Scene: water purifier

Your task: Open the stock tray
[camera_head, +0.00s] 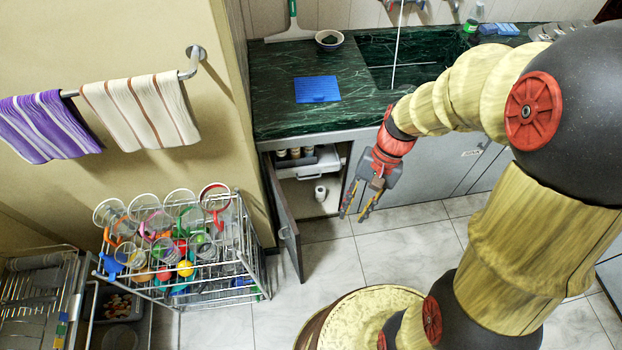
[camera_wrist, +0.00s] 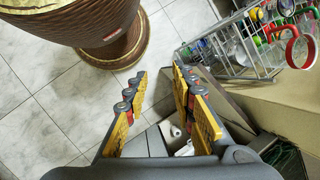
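A white tray-like unit (camera_head: 312,167) sits inside the open cabinet under the counter; I take it for the stock tray, and it looks pushed in. Upright cylinders stand in a row at its upper part. A small white cylinder (camera_head: 320,193) stands on the cabinet floor below it. My gripper (camera_head: 357,216) is in front of the cabinet's right side, pointing down, apart from the tray. In the wrist view the gripper's fingers (camera_wrist: 158,92) are apart with nothing held. White parts of the cabinet's contents (camera_wrist: 183,150) show low in that view, partly hidden by the fingers.
The cabinet door (camera_head: 283,220) stands open on the left. A wire rack (camera_head: 235,255) of cups and coloured items stands left of it. The dark green counter (camera_head: 275,115) overhangs the cabinet. Tiled floor (camera_head: 320,255) in front is clear.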

